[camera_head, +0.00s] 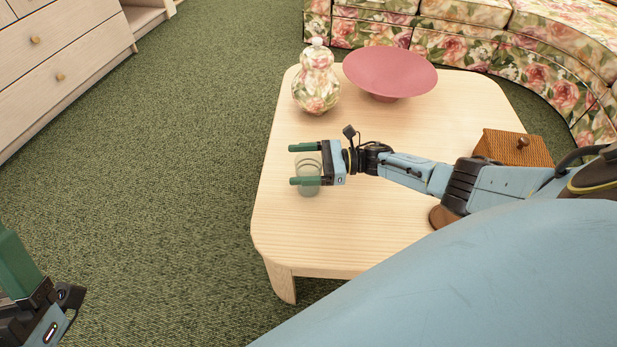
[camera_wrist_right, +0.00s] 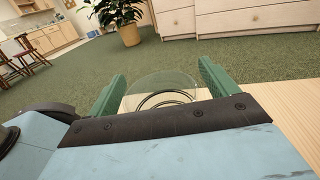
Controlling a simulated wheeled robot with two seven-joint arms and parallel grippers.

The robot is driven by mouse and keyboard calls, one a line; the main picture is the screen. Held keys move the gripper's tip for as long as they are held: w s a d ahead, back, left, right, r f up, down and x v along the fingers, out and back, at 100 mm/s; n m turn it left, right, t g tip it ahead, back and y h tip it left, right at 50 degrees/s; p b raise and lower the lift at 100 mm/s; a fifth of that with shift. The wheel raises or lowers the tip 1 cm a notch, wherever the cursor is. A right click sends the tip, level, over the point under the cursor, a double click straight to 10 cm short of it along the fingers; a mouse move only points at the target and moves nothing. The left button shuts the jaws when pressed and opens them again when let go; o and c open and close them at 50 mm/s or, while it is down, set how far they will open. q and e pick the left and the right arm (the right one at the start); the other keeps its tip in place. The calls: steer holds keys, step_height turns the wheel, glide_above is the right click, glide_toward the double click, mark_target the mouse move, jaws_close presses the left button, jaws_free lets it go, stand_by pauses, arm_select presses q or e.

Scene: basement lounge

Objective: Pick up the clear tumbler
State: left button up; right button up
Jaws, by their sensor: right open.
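The clear tumbler (camera_head: 309,187) stands on the pale wooden table (camera_head: 380,240) near its left edge. My right gripper (camera_head: 304,164) is open, with its green fingers pointing left in the head view. The tumbler shows between and below the fingers, partly covered by the near one. In the right wrist view the tumbler (camera_wrist_right: 160,88) appears between the two fingers, its lower part hidden by the gripper body. I cannot tell whether a finger touches it. My left gripper (camera_head: 14,265) shows only in part at the lower left edge, away from the table.
A floral gourd-shaped vase (camera_head: 316,85) and a wide pink bowl (camera_head: 390,72) stand at the table's far side. A woven box (camera_head: 510,148) sits at the right, with a brown object (camera_head: 442,216) partly behind my arm. A floral sofa (camera_head: 450,45) borders the back.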

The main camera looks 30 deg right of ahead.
steer(key=shift+c, duration=0.4)
steer(key=c, duration=1.2)
steer(key=shift+c, duration=1)
steer(key=shift+r, duration=0.1)
